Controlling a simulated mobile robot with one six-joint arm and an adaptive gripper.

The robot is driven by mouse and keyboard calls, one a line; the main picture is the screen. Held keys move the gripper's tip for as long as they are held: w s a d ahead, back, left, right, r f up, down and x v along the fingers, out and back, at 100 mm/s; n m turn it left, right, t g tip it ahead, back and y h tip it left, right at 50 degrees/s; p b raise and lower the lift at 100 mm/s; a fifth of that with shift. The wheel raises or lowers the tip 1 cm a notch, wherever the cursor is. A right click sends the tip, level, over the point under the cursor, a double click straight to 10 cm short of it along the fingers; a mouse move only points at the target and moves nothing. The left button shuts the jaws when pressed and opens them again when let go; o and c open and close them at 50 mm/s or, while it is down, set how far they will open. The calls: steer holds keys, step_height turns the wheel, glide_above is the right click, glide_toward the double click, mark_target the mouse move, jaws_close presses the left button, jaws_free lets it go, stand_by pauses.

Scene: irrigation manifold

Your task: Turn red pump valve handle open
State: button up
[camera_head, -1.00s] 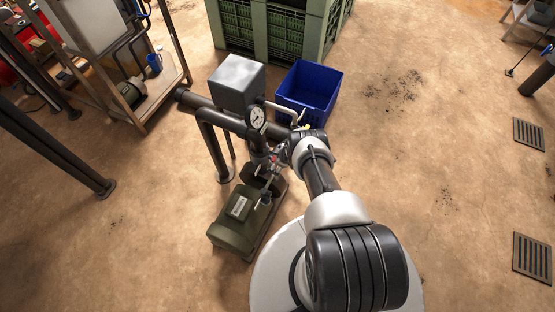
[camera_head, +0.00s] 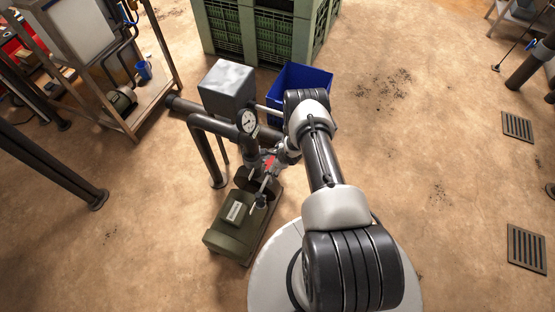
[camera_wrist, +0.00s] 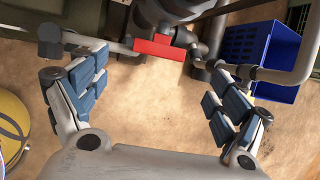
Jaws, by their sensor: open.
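The red valve handle (camera_wrist: 160,48) shows in the wrist view as a flat red bar lying crosswise on the grey pipework. In the head view a small part of the red handle (camera_head: 269,163) shows beside the pressure gauge, next to my wrist. My gripper (camera_wrist: 155,95) is open and empty. Its two fingers with blue-grey pads stand wide apart, left and right of the handle and nearer the camera. I see no contact with the handle. In the head view my arm hides part of the pipework, and my fingers are hard to make out.
A round gauge (camera_head: 248,122) stands on the pipe beside the handle. The green pump (camera_head: 232,230) is below it on the floor. A grey box (camera_head: 228,88) and a blue crate (camera_head: 307,78) stand behind. Pipes surround the handle.

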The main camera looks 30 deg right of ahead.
steer(key=shift+v, duration=1.8)
steer(key=shift+c, duration=0.2)
